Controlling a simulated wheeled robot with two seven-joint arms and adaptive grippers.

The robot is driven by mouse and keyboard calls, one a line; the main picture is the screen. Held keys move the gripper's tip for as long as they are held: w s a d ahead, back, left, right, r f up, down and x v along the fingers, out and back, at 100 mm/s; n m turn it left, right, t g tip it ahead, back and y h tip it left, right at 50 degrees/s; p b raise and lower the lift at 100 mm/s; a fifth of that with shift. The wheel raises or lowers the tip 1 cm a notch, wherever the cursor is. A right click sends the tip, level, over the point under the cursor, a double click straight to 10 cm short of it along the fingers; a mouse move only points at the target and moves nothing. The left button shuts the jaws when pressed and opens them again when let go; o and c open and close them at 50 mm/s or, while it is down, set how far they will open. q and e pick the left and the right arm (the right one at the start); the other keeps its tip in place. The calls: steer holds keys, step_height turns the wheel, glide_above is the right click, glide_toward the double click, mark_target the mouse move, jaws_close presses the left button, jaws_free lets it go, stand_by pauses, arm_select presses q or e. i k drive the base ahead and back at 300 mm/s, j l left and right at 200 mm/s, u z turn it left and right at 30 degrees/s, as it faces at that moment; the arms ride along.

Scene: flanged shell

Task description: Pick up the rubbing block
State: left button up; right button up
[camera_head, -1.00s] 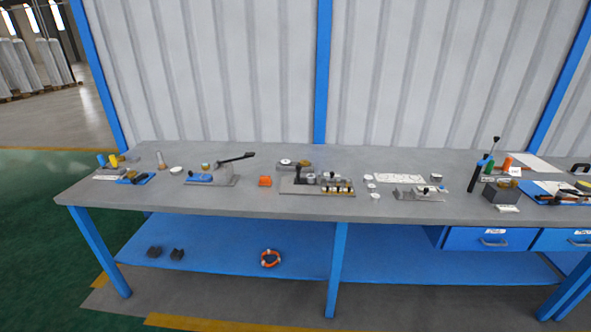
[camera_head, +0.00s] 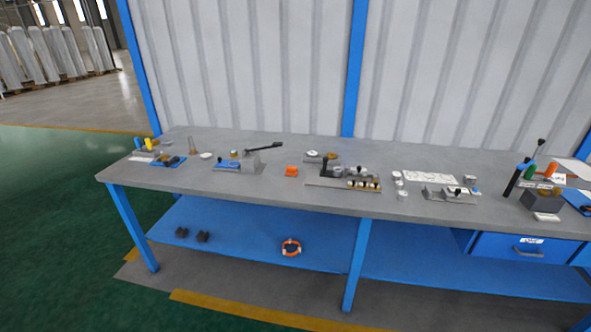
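I cannot tell for sure which thing is the rubbing block. A small orange block (camera_head: 291,171) sits on the grey workbench (camera_head: 250,196), left of the middle fixture. A small dark piece lies on a blue mat (camera_head: 158,162) at the bench's left end, too small to make out. Two dark blocks (camera_head: 192,235) lie on the blue lower shelf (camera_head: 235,241). Neither of my grippers is in view.
A lever press (camera_head: 245,160) stands left of the orange block, and a flat fixture (camera_head: 322,183) stands right of it. An orange-and-white ring (camera_head: 291,247) lies on the shelf. Blue legs (camera_head: 357,265) carry the bench. Green floor (camera_head: 60,240) is open at left.

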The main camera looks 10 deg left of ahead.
mark_target(291, 172)
steer(key=i+j+z, duration=0.2)
steer(key=i, duration=0.3)
steer(key=i+j+z, duration=0.25)
steer(key=i, duration=0.25)
